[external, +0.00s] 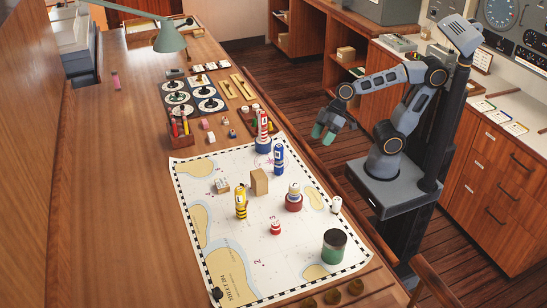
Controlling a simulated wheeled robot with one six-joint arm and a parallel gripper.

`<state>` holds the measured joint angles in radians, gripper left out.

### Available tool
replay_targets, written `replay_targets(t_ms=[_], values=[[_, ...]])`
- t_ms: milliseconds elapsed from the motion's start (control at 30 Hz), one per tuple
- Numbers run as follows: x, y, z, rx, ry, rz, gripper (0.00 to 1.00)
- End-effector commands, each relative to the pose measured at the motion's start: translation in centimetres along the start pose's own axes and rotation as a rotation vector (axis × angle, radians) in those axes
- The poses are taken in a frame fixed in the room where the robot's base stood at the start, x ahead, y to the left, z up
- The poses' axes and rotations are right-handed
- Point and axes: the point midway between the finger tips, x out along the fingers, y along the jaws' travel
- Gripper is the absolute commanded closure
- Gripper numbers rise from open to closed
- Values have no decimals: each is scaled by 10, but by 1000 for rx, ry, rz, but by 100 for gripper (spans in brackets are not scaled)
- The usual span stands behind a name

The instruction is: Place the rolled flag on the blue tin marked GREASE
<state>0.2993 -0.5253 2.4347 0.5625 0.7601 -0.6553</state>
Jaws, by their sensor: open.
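My gripper (324,132), with green fingertips, hangs open and empty to the right of the chart table, clear of the objects. A low blue round tin (263,147) stands near the chart's far edge; its lettering is too small to read. An upright red and white striped roll (263,124) appears to stand on it. A blue and white upright roll (279,159) stands just right of and nearer than the tin. A yellow and black striped roll (241,205) stands upright on the chart. I cannot tell for certain which of these is the rolled flag.
On the chart (232,255) are a tan block (259,182), a red tin (293,204) with a pale item on top, a dark green tin (334,247) and a small red and white piece (275,228). A desk lamp (168,38) overhangs the table's far end.

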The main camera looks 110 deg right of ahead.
Motion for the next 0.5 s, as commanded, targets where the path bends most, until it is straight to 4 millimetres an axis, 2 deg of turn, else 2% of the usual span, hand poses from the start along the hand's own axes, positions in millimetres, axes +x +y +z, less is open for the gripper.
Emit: replay_targets(t_ms=[33, 200, 333, 500], values=[[3, -12, 15, -15, -72, 7, 36], [4, -25, 50, -15, -232, 106, 36], [2, -25, 62, -15, -278, 174, 36], [1, -24, 66, -11, -291, 208, 36]])
